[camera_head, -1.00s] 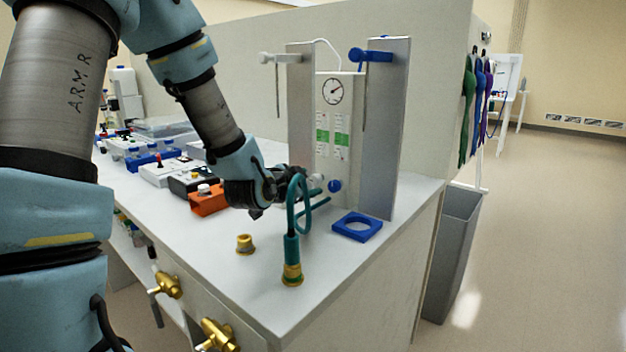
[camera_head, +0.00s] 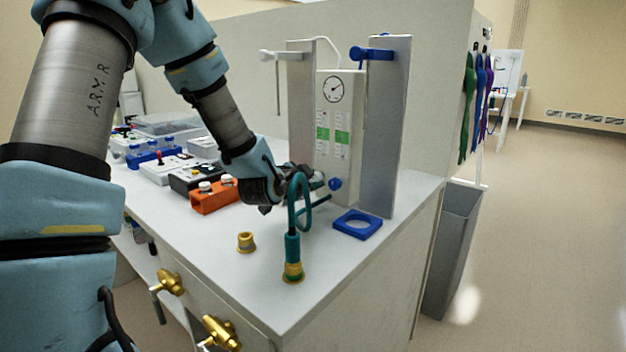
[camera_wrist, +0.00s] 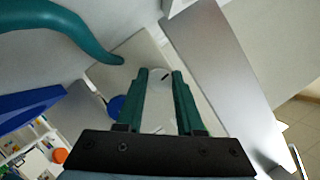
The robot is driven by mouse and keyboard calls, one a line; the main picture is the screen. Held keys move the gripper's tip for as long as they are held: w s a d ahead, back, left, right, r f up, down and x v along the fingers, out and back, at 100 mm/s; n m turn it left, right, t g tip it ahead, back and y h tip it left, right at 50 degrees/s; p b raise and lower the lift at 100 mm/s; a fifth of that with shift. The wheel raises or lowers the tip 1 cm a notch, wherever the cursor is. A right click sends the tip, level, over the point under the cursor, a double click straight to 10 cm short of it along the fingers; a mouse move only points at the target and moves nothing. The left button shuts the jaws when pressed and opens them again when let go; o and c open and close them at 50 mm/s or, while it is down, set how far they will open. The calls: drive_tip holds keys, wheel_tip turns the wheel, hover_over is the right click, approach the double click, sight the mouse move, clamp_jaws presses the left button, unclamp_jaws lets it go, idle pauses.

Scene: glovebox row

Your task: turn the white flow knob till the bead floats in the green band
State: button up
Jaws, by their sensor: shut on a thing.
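The flow panel (camera_head: 324,110) stands upright on the bench between two grey metal plates, with a round gauge (camera_head: 333,90) and two tubes with green bands (camera_head: 341,136) below it. The bead is too small to make out. My gripper (camera_wrist: 160,82) is shut on the white flow knob (camera_wrist: 157,98) low on the panel, with the knob between its green fingers. In the head view my wrist (camera_head: 280,185) and a teal hose mostly hide that knob. The blue knob (camera_head: 335,184) is beside it on the right and also shows in the wrist view (camera_wrist: 117,105).
A teal hose (camera_head: 291,215) loops up from a brass fitting close in front of my gripper. An orange block (camera_head: 213,196) is at left.

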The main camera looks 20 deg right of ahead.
clamp_jaws()
drive_tip(key=shift+w+r+n+g+p, duration=0.1)
drive_tip(key=shift+r+n+g+p, duration=0.1)
drive_tip(key=shift+n+g+p, duration=0.8)
drive_tip(key=n+g+h+p, duration=0.1)
drive_tip(key=n+p, duration=0.1)
drive_tip(key=p, duration=0.1)
drive_tip(key=shift+a+r+n, duration=0.1)
drive_tip(key=shift+n, duration=0.3)
drive_tip(key=n+g+p, duration=0.1)
drive_tip(key=n+p, duration=0.1)
drive_tip(key=p, duration=0.1)
drive_tip(key=n+g+h+p, duration=0.1)
drive_tip(key=p, duration=0.2)
drive_tip(key=shift+w+n+g, duration=0.15)
drive_tip(key=shift+n+g, duration=0.15)
drive_tip(key=shift+n, duration=0.1)
drive_tip(key=shift+f+n+g+h+p, duration=0.15)
drive_tip(key=shift+n+g+h+p, duration=0.35)
drive_tip(key=shift+n+p, duration=0.4)
drive_tip(key=shift+f+n+g+h+p, duration=0.15)
drive_tip(key=shift+n+g+h+p, duration=0.15)
drive_tip(key=shift+n+h+p, duration=0.45)
drive_tip(key=shift+n, duration=0.25)
